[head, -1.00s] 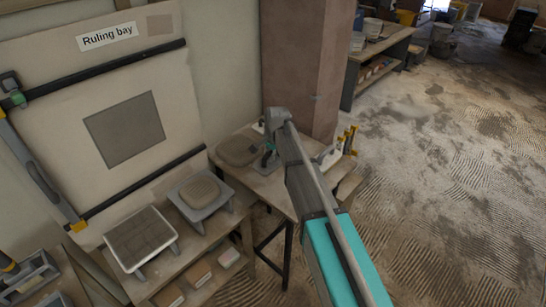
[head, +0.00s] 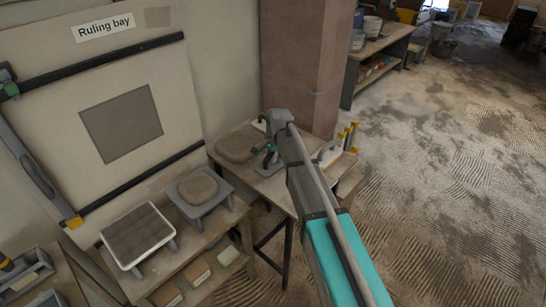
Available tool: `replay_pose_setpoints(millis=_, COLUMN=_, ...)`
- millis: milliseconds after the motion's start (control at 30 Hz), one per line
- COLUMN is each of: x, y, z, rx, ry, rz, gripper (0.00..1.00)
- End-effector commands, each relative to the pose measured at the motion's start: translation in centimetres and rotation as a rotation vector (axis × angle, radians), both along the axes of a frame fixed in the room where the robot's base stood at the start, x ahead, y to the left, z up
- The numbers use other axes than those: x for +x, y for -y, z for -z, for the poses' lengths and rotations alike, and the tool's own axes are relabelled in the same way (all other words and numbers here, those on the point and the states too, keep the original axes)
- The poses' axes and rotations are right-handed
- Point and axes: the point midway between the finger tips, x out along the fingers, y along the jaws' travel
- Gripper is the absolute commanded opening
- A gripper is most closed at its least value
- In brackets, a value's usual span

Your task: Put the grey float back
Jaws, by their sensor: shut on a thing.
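My gripper (head: 270,156) is at the far end of my arm, low over the small table beside the pillar. It is small in the head view and partly hidden by my wrist. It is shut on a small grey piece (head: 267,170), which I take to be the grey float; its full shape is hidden. A rounded grey-brown pad (head: 236,147) lies on the table just left of my gripper. I cannot tell whether the held piece touches the table.
Front left, a bench holds a grey stand with a ribbed pad (head: 198,188) and a white-rimmed tray (head: 138,236). A grey handle (head: 327,149) and yellow-tipped tools (head: 347,135) are at the table's right. The pillar (head: 292,65) rises behind; a panel board (head: 55,85) stands left.

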Motion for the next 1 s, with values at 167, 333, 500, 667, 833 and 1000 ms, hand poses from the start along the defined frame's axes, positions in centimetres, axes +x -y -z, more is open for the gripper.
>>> replay_pose_setpoints(millis=167, x=0.0, y=0.0, z=2.0, rx=0.0, ry=0.0, rz=0.0, gripper=0.0)
replay_pose_setpoints(millis=333, x=0.0, y=-0.1, z=3.1, rx=0.0, ry=0.0, rz=-0.001, gripper=0.0)
replay_pose_setpoints(millis=500, x=0.0, y=-0.1, z=3.7, rx=0.0, ry=0.0, rz=-0.001, gripper=0.0)
replay_pose_setpoints(millis=667, x=0.0, y=-0.1, z=3.9, rx=0.0, ry=0.0, rz=-0.001, gripper=0.0)
replay_pose_setpoints(millis=833, x=0.0, y=-0.1, z=3.9, rx=0.0, ry=0.0, rz=-0.001, gripper=0.0)
replay_pose_setpoints(millis=1000, x=0.0, y=-0.1, z=3.9, rx=0.0, ry=0.0, rz=-0.002, gripper=0.0)
